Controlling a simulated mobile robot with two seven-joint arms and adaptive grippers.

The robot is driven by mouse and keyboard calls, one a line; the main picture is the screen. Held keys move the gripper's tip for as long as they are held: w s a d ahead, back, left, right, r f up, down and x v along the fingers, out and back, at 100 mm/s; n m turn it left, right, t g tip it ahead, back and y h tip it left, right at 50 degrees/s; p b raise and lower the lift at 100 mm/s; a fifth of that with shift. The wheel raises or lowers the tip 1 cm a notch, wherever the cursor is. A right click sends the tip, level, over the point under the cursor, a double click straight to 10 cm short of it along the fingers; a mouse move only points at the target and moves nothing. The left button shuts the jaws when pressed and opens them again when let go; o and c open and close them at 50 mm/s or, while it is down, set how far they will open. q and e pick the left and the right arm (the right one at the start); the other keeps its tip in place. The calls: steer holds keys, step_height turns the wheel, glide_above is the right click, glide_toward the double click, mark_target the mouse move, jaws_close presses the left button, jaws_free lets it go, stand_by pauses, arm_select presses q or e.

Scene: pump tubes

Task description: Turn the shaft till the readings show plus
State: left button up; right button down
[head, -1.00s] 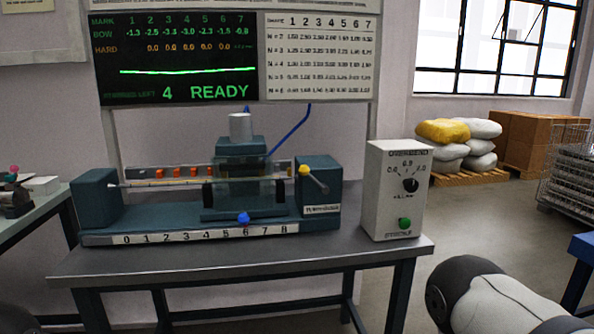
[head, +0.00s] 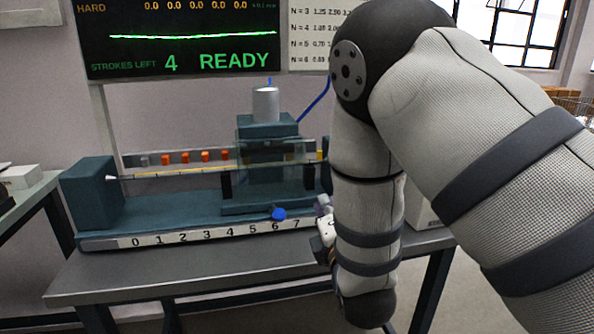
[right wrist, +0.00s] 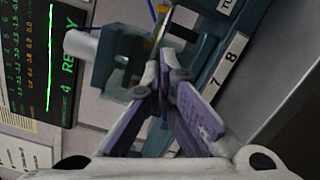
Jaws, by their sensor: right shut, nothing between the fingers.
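The thin shaft (head: 185,172) lies level in the teal machine, from the left end block (head: 90,195) toward the press head (head: 267,130). Its right end and the yellow-tipped handle there are hidden behind my right arm in the head view. The screen (head: 180,45) shows a nearly flat green line, "4 READY" and a HARD row of 0.0; its BOW row is cut off. My right gripper (head: 325,218) is at the machine's right end, low in front. In the right wrist view its purple fingers (right wrist: 165,72) are shut and empty, near the machine. My left gripper is out of view.
A blue knob (head: 279,213) sits above the numbered scale strip (head: 190,236) on the machine's front. The grey control box (head: 420,212) is mostly hidden behind my arm. The table's front left (head: 130,278) is clear.

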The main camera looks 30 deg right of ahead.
steer(key=shift+w+r+t, duration=0.25)
steer(key=shift+r+t, duration=0.05)
steer(key=shift+r, duration=0.4)
steer(key=shift+s, duration=0.1)
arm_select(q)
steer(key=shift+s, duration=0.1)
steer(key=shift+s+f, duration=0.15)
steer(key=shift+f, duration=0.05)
arm_select(e)
steer(key=w+d+r, duration=0.2)
steer(key=w+d, duration=0.4)
steer(key=w, duration=0.3)
steer(key=shift+w+d, duration=0.15)
steer(key=shift+d, duration=0.25)
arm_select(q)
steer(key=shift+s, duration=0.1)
